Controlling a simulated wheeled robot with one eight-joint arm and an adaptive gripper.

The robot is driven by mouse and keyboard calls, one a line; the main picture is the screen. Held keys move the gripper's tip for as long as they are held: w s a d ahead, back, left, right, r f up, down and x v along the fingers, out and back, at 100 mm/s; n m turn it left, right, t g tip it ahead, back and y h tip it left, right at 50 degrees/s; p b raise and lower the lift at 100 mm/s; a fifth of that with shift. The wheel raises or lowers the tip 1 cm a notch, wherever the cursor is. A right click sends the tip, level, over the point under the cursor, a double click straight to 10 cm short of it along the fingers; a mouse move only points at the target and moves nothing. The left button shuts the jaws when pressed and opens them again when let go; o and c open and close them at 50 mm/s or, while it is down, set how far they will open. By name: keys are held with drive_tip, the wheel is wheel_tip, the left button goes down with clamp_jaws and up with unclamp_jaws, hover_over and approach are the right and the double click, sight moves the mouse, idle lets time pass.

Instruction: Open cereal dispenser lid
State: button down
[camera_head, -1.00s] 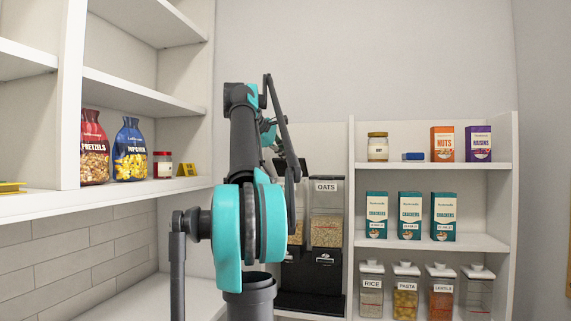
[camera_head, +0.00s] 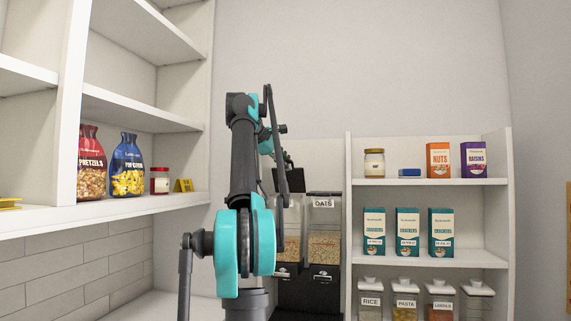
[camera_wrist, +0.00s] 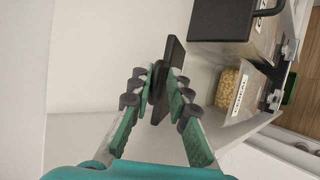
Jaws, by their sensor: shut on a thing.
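The cereal dispenser (camera_head: 290,232) is the left of two clear bins on black bases, partly hidden behind my arm. Its label and cereal show in the wrist view (camera_wrist: 232,88). Its black lid (camera_head: 290,181) stands raised and tilted above the bin. In the wrist view the lid (camera_wrist: 173,55) is a dark slab standing up beside the bin. My gripper (camera_wrist: 162,82) is shut on this lid, one finger on each side. In the head view the fingers are mostly hidden behind the arm.
The oats dispenser (camera_head: 325,235) stands close on the right; its black lid (camera_wrist: 222,18) lies flat. A white shelf unit (camera_head: 430,182) with boxes and jars is to the right. Left shelves hold a pretzels bag (camera_head: 91,165) and popcorn bag (camera_head: 127,167).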

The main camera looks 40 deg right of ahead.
drive_tip(key=shift+w, duration=0.1)
drive_tip(key=c, duration=1.6)
unclamp_jaws()
drive_tip(key=shift+w+d+f, duration=0.1)
drive_tip(key=shift+d, duration=0.05)
drive_tip(key=shift+c, duration=0.2)
drive_tip(key=v, duration=0.7)
drive_tip(key=shift+a, duration=0.3)
